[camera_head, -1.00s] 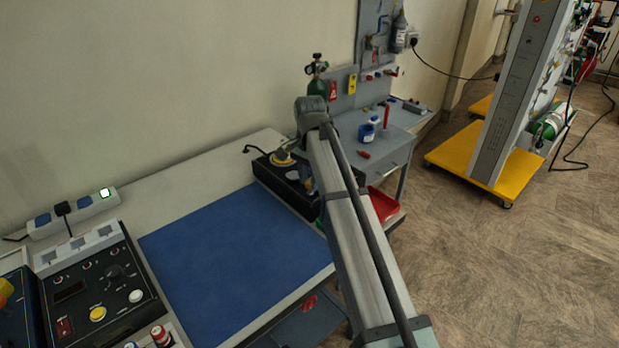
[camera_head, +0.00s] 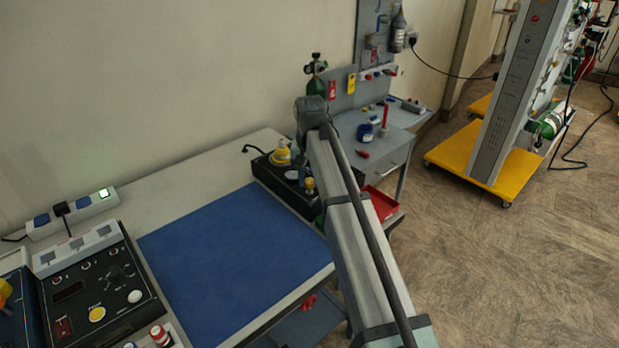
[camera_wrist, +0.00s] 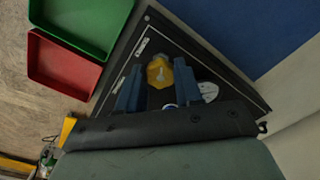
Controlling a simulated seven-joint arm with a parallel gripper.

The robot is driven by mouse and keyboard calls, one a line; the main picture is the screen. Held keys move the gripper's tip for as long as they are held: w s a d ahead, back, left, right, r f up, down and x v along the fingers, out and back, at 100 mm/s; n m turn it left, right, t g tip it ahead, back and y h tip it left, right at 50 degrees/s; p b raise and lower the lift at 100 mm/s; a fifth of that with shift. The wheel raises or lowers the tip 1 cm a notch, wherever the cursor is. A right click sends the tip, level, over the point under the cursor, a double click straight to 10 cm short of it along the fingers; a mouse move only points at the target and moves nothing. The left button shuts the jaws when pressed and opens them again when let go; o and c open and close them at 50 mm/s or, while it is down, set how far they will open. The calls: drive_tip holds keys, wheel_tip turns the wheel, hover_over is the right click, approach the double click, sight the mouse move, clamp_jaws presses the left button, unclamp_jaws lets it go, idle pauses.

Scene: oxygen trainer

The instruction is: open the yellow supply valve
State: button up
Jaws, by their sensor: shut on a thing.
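The yellow supply valve (camera_wrist: 159,72) is a rounded yellow knob on a black panel, between my two blue fingers in the wrist view. My gripper (camera_wrist: 159,90) is shut on it, reaching down from above the panel. In the head view, a yellow knob (camera_head: 309,184) shows at the panel's near right, and another yellow part (camera_head: 282,156) stands at its back left. My arm hides part of the panel and most of my gripper there. How far the valve is turned cannot be told.
The black panel (camera_wrist: 145,25) adjoins a blue mat (camera_head: 235,250). A red bin (camera_wrist: 62,65) and a green bin (camera_wrist: 85,22) lie beside it. A green cylinder (camera_head: 316,86) stands behind. A control box (camera_head: 95,285) sits at the bench's left. The mat is clear.

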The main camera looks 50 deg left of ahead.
sight(310, 182)
idle(0.4)
drive_tip(key=o, duration=1)
drive_tip(key=shift+o, duration=0.2)
wheel_tip(310, 182, up, 14)
drive_tip(key=shift+f, duration=0.1)
idle(0.4)
